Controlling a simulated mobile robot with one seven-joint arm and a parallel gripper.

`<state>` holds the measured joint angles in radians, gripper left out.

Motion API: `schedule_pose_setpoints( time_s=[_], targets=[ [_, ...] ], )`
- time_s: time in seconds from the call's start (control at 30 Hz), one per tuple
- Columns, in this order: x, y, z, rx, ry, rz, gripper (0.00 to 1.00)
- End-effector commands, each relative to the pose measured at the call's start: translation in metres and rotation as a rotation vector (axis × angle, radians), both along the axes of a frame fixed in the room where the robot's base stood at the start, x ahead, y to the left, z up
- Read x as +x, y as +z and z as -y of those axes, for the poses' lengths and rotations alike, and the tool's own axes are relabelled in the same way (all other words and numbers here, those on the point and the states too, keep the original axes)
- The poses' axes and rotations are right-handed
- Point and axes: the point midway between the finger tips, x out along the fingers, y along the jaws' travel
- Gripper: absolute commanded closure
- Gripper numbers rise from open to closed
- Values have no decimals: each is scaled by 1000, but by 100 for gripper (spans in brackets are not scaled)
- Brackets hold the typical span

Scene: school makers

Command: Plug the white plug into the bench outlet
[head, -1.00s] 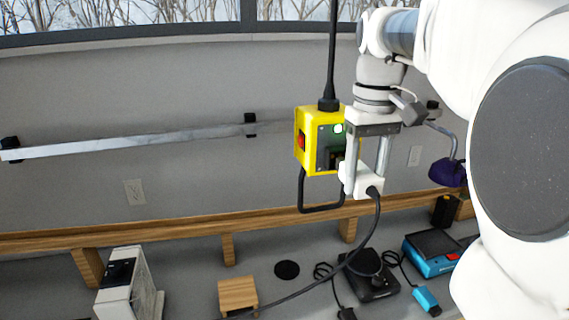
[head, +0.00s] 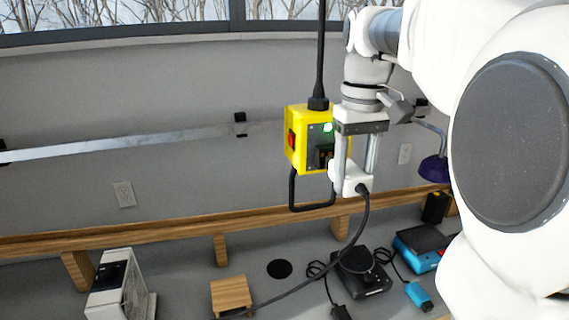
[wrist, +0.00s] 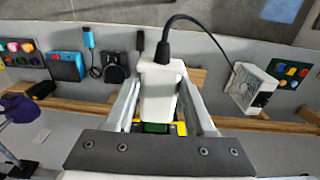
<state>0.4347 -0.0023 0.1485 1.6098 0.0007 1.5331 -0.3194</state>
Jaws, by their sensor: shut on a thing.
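My gripper (head: 353,172) points down and is shut on the white plug (head: 349,183), with a finger on either side. In the wrist view the plug (wrist: 158,88) sits between the fingers, its black cord leaving the far end. A yellow outlet box (head: 296,150) hangs on a black cable, with a red switch, a green light and a dark socket face. The plug is at the box's lower right corner in the head view and overlaps it. The box shows partly behind the plug in the wrist view (wrist: 181,129). The prongs are hidden; I cannot tell whether plug and box touch.
A wall outlet (head: 124,194) is at left. Below is a bench (head: 190,275) with a wooden rail (head: 150,232), a white device (head: 118,288), a wooden block (head: 231,294), a black device (head: 375,282) and a blue device (head: 420,250). A purple lamp (head: 433,169) stands at right.

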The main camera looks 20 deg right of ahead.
Motion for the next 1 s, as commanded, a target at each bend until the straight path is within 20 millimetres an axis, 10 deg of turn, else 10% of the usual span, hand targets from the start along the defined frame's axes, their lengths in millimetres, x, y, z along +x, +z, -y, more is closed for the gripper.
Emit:
schedule_pose_setpoints(
  time_s=[1.0],
  targets=[
    [18,1,-1,0,0,0,100]
  ],
)
